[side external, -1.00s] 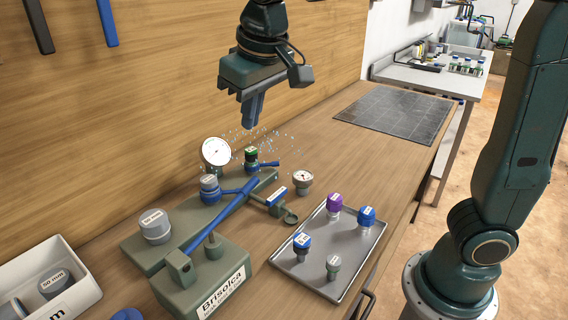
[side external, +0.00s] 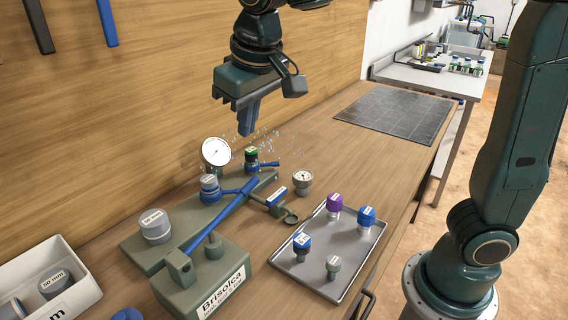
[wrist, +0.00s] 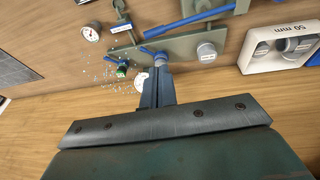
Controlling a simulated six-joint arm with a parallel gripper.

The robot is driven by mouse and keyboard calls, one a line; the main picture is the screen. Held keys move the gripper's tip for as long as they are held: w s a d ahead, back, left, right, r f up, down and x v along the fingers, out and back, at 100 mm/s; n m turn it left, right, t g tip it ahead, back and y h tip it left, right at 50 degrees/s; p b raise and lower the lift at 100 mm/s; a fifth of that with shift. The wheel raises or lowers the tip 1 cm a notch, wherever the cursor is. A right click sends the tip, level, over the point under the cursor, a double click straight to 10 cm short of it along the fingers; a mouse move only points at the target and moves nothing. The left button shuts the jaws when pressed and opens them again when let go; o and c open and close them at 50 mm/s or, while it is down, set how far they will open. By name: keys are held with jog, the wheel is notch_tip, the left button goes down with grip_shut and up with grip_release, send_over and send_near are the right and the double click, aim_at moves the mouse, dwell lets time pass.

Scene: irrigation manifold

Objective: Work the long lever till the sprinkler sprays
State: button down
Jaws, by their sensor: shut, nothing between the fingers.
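The long blue lever (side external: 222,218) slants up from the grey-green pump base (side external: 205,280) across the manifold; it also shows in the wrist view (wrist: 190,18). The sprinkler, with a green and black top (side external: 251,156), stands at the manifold's far end; it also shows in the wrist view (wrist: 121,70). Pale blue droplets hang in the air around and above it. My gripper (side external: 245,132) is shut and empty, above the manifold's far end and apart from the lever. In the wrist view the shut fingers (wrist: 157,90) hide part of the manifold.
A white-faced gauge (side external: 216,152) stands near the wooden wall. A metal tray (side external: 300,268) with several capped fittings lies right of the manifold. A small gauge (side external: 303,181) stands behind it. A white bin (side external: 75,300) is at front left. The bench beside the dark mat (side external: 395,115) is clear.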

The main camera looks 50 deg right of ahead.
send_near(254, 180)
jog(key=w+f, duration=0.1)
jog(key=f, duration=0.2)
jog(key=w+f, duration=0.1)
jog(key=f, duration=0.1)
jog(key=shift+w+a, duration=0.3)
jog(key=shift+a, duration=0.1)
jog(key=shift+d+f, duration=0.1)
jog(key=shift+f, duration=0.5)
jog(key=shift+d+f+y, duration=0.35)
jog(key=shift+f+y, duration=0.1)
jog(key=shift+f, duration=0.35)
jog(key=shift+d+f+y, duration=0.4)
jog(key=shift+f+y, duration=0.05)
jog(key=shift+f, duration=0.4)
jog(key=f, duration=0.3)
jog(key=shift+d+f+y, duration=0.3)
jog(key=shift+d+y, duration=0.05)
jog(key=shift+y, duration=0.05)
jog(key=shift+s, duration=0.1)
